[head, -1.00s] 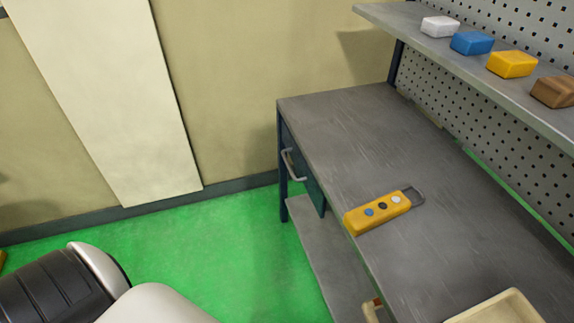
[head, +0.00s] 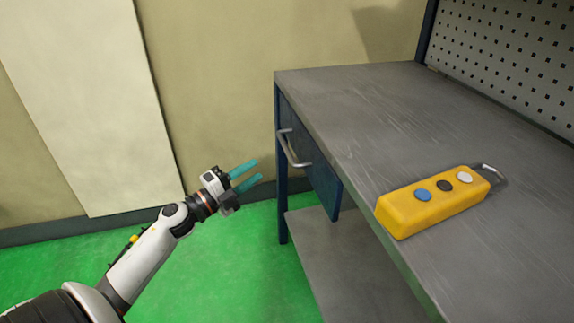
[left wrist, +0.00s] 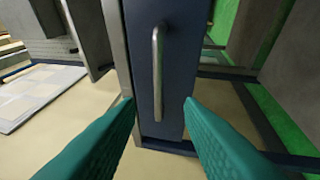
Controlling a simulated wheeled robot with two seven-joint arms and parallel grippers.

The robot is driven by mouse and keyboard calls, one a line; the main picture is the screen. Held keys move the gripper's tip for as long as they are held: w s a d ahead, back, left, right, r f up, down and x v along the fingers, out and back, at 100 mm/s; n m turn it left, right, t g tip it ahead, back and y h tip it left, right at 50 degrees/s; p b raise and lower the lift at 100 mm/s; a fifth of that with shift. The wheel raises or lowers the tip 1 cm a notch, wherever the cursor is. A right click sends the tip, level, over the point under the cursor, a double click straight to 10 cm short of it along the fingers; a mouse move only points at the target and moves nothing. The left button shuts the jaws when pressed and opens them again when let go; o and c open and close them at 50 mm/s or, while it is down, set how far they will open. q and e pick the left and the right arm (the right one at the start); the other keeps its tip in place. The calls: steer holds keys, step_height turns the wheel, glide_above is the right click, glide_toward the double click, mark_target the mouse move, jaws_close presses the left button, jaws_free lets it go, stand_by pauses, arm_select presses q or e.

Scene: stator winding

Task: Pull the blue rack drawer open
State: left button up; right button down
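The blue rack drawer (head: 312,166) is shut under the grey worktop, and a silver bar handle (head: 291,148) is on its front. In the left wrist view the drawer front (left wrist: 176,100) stands ahead, with its handle (left wrist: 158,70) between and beyond my fingers. My left gripper (head: 258,171) is open and empty, to the left of the handle and apart from it. Its teal fingers also show wide apart in the left wrist view (left wrist: 160,103). My right gripper is not in view.
A yellow control box with several buttons (head: 432,201) lies on the worktop (head: 385,115). A lower grey shelf (head: 340,260) is under the drawer. A perforated panel (head: 505,55) stands behind the worktop. Green floor (head: 225,275) is clear left of the bench.

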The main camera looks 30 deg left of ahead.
mark_target(287, 147)
arm_select(q)
steer(key=x, duration=1.2)
steer(key=shift+a+r, duration=0.1)
jaws_close()
